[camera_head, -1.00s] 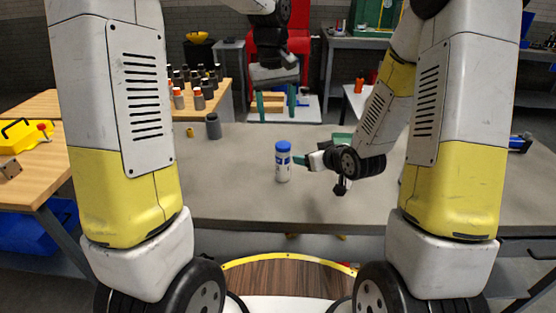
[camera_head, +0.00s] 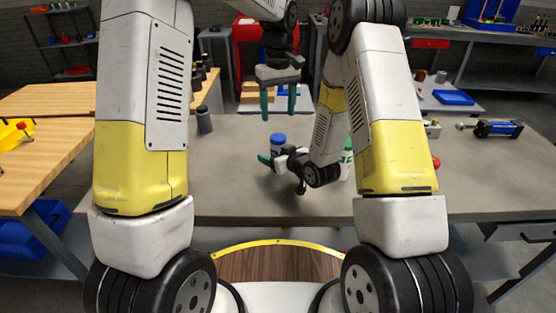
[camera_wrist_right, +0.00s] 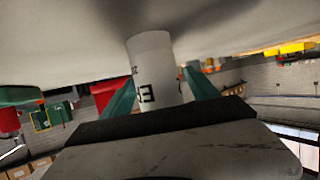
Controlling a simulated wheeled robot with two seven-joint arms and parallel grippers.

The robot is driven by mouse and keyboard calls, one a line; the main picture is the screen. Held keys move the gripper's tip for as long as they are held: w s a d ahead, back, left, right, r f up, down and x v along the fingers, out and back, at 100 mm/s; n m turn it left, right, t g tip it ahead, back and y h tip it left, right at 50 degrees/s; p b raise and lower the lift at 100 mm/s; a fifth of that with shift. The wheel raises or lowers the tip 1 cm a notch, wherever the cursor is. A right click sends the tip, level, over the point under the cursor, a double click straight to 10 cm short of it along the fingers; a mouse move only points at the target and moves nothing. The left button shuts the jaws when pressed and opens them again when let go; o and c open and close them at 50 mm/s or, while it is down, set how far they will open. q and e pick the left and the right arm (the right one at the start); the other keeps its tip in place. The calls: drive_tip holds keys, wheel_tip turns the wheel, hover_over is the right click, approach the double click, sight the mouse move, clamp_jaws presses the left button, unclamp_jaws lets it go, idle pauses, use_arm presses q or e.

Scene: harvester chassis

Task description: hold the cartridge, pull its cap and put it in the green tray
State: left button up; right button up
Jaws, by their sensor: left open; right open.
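The cartridge (camera_head: 277,143), a white cylinder with a blue cap (camera_head: 277,137), stands on the grey table, its lower part hidden by my right gripper. My right gripper (camera_head: 268,157) is open at the cartridge, low over the table. In the right wrist view, the white cartridge body (camera_wrist_right: 153,65) with dark lettering lies between the two green fingers; contact cannot be told. My left gripper (camera_head: 278,102) is open and empty, fingers pointing down, above and beyond the cartridge. No green tray shows clearly; a bit of green (camera_head: 349,143) shows behind my right arm.
A dark grey bottle (camera_head: 204,120) stands at the table's left edge. A blue cylinder device (camera_head: 497,128) lies at the back right. A white object with green marks (camera_head: 346,165) is partly hidden behind my right arm. The table's front left is clear.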

sight(278, 136)
drive_tip(key=shift+w+a+f, duration=0.1)
drive_tip(key=shift+w, duration=0.1)
clamp_jaws()
use_arm(q)
drive_tip(key=shift+o, duration=0.9)
wheel_tip(278, 136, up, 4)
drive_tip(key=s+m+t, duration=0.1)
drive_tip(key=s+m, duration=0.1)
drive_tip(key=f, duration=0.4)
drive_tip(key=w+f, duration=0.1)
drive_tip(key=f, duration=0.6)
drive_tip(key=shift+w+f, duration=0.35)
drive_tip(key=shift+f, duration=0.05)
